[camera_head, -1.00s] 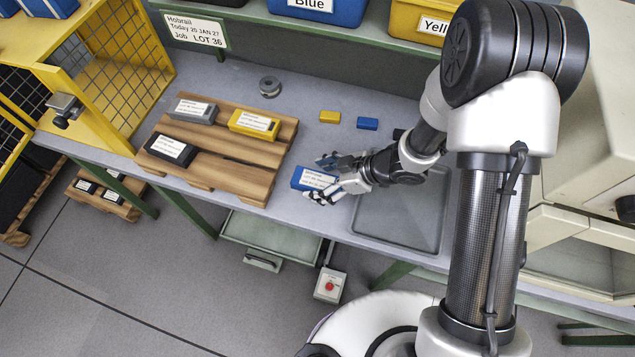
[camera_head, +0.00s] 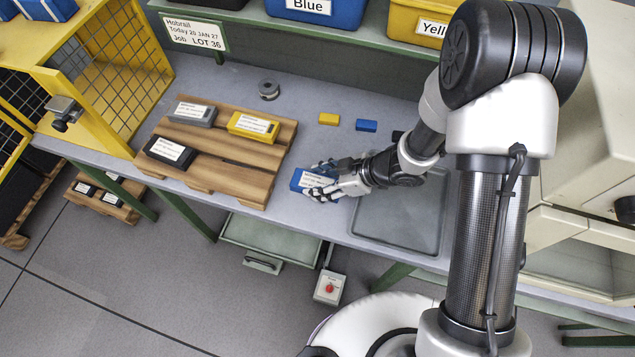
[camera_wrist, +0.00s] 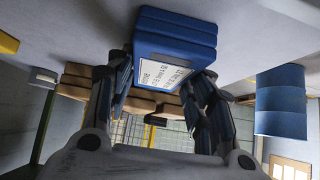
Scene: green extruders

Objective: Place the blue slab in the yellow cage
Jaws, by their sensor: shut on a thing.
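The blue slab (camera_head: 310,179) with a white label is at the right of the wooden pallet, over the bench top. My gripper (camera_head: 325,178) is shut on it, with the fingers on its two sides. In the wrist view the slab (camera_wrist: 175,37) sits between the two fingers (camera_wrist: 160,85), label facing the camera. I cannot tell whether the slab still touches the bench. The yellow cage (camera_head: 121,70) with mesh walls stands at the left end of the bench, with a grey latch (camera_head: 63,112) on its front. It is away from my gripper.
The wooden pallet (camera_head: 228,175) holds grey (camera_head: 192,113), yellow (camera_head: 253,126) and black (camera_head: 170,151) slabs between my gripper and the cage. A grey tray (camera_head: 400,235) lies right of my gripper. Small yellow (camera_head: 329,118) and blue (camera_head: 366,125) blocks and a metal ring (camera_head: 269,89) lie behind.

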